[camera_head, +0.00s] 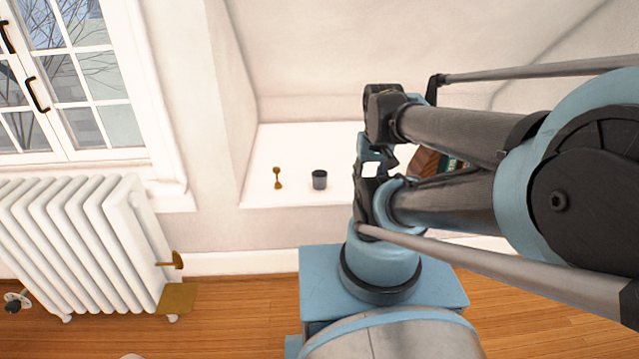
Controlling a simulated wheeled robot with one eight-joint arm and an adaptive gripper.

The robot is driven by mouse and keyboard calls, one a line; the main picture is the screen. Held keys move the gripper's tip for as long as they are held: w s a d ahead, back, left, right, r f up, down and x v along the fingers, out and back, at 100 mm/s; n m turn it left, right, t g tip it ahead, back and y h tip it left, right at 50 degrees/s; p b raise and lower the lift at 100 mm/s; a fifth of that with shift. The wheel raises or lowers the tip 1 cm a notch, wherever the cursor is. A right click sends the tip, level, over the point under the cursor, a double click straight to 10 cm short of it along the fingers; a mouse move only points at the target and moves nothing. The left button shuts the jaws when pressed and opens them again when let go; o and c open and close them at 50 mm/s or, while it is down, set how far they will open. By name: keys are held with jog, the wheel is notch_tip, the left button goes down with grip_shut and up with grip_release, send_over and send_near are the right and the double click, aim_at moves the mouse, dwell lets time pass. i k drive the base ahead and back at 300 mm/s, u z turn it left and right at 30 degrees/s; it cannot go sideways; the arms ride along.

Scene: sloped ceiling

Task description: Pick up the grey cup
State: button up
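The grey cup (319,180) is a small dark grey cylinder with a dark opening. It stands upright on the white ledge (290,145), near the ledge's front edge. My gripper (372,166) appears to be among the black and blue parts to the right of the cup, apart from it. My arm links overlap there, so the fingers are not clear and I cannot tell whether they are open or shut. Nothing touches the cup.
A small gold-brown object (277,178) stands left of the cup on the ledge. Brown and green items (437,162) are partly hidden behind my arm. A white radiator (75,240) and a window (70,75) are at left. The wooden floor (240,310) is clear below the ledge.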

aim_at(320, 180)
jog(key=z, duration=0.4)
jog(key=k, duration=1.6)
jog(key=u, duration=0.45)
jog(key=i, duration=1)
jog(key=z, duration=0.05)
